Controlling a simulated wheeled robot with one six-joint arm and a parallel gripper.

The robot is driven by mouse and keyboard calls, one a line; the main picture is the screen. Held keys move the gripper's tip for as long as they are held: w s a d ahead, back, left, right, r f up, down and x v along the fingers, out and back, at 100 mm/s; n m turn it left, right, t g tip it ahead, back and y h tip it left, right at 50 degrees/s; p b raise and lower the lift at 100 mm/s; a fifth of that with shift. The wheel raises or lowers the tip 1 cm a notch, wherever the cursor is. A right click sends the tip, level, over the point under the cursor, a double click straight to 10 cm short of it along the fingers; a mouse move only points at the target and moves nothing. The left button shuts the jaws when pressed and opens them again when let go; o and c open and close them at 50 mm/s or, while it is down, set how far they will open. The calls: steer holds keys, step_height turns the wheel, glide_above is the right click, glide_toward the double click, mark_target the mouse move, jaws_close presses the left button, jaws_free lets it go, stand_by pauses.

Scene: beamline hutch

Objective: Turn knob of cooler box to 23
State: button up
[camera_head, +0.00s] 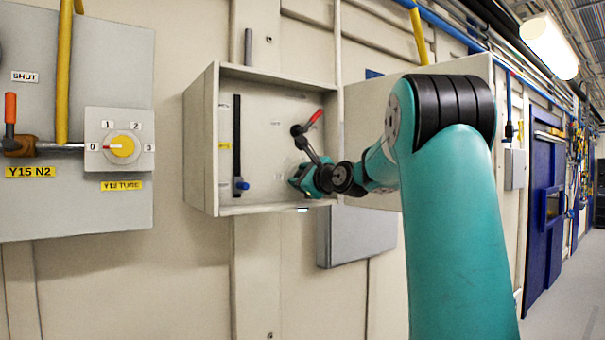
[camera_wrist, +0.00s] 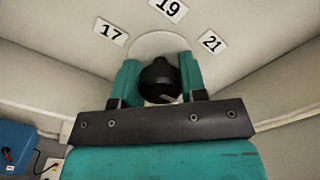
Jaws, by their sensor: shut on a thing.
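A black round knob (camera_wrist: 159,80) sits in front of a pale disc (camera_wrist: 160,43) in the wrist view. Number labels 17 (camera_wrist: 111,32), 19 (camera_wrist: 168,7) and 21 (camera_wrist: 211,41) run around the disc. No 23 label shows, and I cannot tell where the knob points. My gripper (camera_wrist: 160,78) has one teal finger on each side of the knob and is shut on it. In the head view my gripper (camera_head: 302,180) is inside an open beige box (camera_head: 203,140) on the wall, at its lower right. The knob is hidden there.
A black bar with a blue end (camera_head: 238,150) is at the box's left. Another dial (camera_head: 120,147), marked 0 to 3, is on a grey panel further left. A grey box (camera_head: 355,235) hangs below.

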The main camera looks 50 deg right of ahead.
steer(key=shift+m, duration=0.4)
steer(key=o, duration=0.9)
steer(key=shift+d, duration=0.1)
steer(key=shift+s, duration=0.15)
steer(key=b+v, duration=0.7)
steer(key=v, duration=1)
steer(key=shift+s+b, duration=0.1)
steer(key=shift+b, duration=0.3)
steer(key=shift+f, duration=0.1)
